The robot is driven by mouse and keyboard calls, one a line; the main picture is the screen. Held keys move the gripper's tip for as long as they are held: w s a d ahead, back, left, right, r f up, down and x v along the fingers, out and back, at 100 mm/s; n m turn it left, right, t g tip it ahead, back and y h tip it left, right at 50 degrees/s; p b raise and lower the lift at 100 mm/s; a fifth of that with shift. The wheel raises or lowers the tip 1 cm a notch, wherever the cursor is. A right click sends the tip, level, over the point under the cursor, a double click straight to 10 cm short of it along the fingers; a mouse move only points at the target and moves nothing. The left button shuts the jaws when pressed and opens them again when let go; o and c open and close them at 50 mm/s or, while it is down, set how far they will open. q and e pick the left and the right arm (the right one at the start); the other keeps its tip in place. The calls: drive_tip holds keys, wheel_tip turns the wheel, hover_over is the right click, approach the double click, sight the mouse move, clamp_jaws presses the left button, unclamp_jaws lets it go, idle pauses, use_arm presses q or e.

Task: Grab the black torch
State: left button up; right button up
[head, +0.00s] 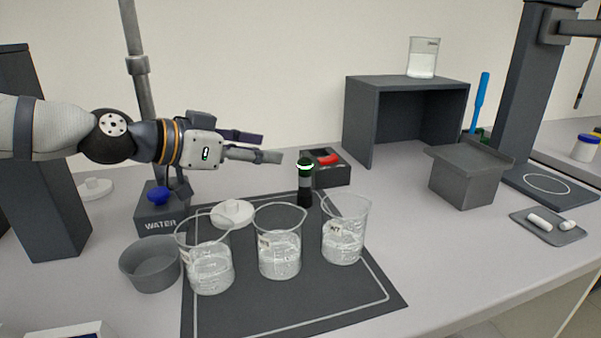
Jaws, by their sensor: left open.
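The black torch (305,186) stands upright at the back edge of the dark mat, with a pale ring near its top. It stands behind the beakers and in front of a small dark box. My left gripper (268,148) comes in from the left with its fingers apart and nothing between them. Its fingertips are to the left of the torch and a little above its top in the picture, apart from it. My right gripper is not in view.
Three glass beakers (279,256) stand on the mat (365,300). A small box with a red item (328,181) sits just behind the torch. A dark shelf (408,83) bears another beaker. The water post (160,218) and a grey bowl (150,268) are at left.

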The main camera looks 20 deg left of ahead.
sight(302, 160)
use_arm(q)
drive_tip(key=w+d+f, duration=0.1)
drive_tip(key=w+d+f+b, duration=0.1)
drive_tip(key=f, duration=0.1)
drive_tip(key=shift+w+d, duration=0.2)
drive_tip(key=shift+w, duration=0.15)
drive_tip(key=b+x, duration=0.2)
drive_tip(key=x, duration=0.4)
drive_tip(key=shift+w, duration=0.3)
drive_tip(key=shift+w+d, duration=0.25)
drive_tip(key=shift+w, duration=0.1)
drive_tip(key=shift+r, duration=0.15)
clamp_jaws()
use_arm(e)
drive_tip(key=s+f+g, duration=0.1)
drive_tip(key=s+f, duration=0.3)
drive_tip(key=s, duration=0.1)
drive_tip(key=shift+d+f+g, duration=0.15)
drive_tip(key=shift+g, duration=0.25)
